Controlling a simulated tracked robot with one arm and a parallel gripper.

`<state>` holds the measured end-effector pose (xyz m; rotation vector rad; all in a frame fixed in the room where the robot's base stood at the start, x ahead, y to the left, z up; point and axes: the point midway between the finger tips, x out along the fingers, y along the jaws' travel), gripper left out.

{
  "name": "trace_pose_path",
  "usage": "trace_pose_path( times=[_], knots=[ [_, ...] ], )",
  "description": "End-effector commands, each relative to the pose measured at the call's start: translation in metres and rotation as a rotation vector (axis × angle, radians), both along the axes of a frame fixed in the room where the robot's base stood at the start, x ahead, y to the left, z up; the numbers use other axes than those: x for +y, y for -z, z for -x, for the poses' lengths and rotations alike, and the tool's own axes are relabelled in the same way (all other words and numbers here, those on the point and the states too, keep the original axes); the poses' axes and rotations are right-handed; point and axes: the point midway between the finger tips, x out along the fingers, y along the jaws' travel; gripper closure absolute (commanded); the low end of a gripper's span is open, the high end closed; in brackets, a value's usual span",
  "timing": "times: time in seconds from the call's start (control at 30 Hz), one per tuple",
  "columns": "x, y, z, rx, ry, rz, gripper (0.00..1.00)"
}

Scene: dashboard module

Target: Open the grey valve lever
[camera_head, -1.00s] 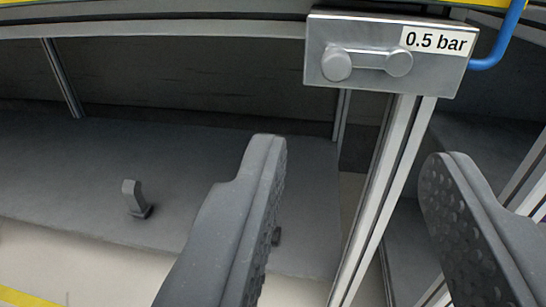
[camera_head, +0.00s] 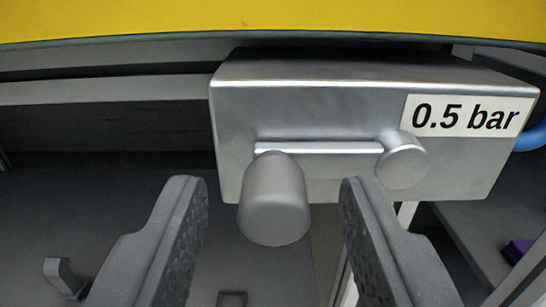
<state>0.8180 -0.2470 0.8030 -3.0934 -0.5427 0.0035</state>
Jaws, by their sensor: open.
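The grey valve lever (camera_head: 275,200) is on the front of a silver metal box (camera_head: 300,100) with a "0.5 bar" label (camera_head: 466,115). Its flat bar lies level, from a round pivot (camera_head: 403,160) on the right to a thick knob on the left that sticks out toward me. My gripper (camera_head: 273,185) is open. Its two dark padded fingers are apart, one to the left of the knob and one to the right, with gaps on both sides. The fingertips show at about the knob's height. I cannot tell how far the knob reaches between them.
A yellow panel (camera_head: 270,20) runs across the top just above the box. A blue hose (camera_head: 532,138) is at the box's right end. A small grey bracket (camera_head: 64,275) stands at the lower left. A purple object (camera_head: 517,251) lies at the right. Dark open space is left of the box.

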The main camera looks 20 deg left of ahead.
Motion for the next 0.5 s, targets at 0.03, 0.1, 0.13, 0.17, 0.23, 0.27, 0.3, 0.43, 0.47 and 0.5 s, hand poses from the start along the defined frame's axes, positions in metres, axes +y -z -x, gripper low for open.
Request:
trace_pose_path(
  times=[0.03,0.1,0.13,0.17,0.23,0.27,0.3,0.43,0.47,0.5],
  knots=[
    [0.0015,-0.0002,-0.0027,-0.001,-0.001,0.001,0.59],
    [0.0022,-0.001,-0.0048,-0.002,-0.001,0.0,0.59],
    [0.0023,-0.0011,-0.0054,-0.002,-0.001,0.0,0.59],
    [0.0023,-0.0012,-0.0057,-0.002,-0.001,0.0,0.59],
    [0.0023,-0.0014,-0.0059,-0.002,-0.001,0.0,0.59],
    [0.0023,-0.0013,-0.0059,-0.002,-0.001,0.0,0.59],
    [0.0023,-0.0014,-0.0058,-0.002,-0.001,0.0,0.59],
    [0.0023,-0.0012,-0.0057,-0.001,-0.001,0.001,0.73],
    [0.0024,-0.0011,-0.0056,-0.001,-0.001,0.001,0.81],
    [0.0024,-0.0012,-0.0056,-0.001,-0.001,0.001,0.92]
  ],
)
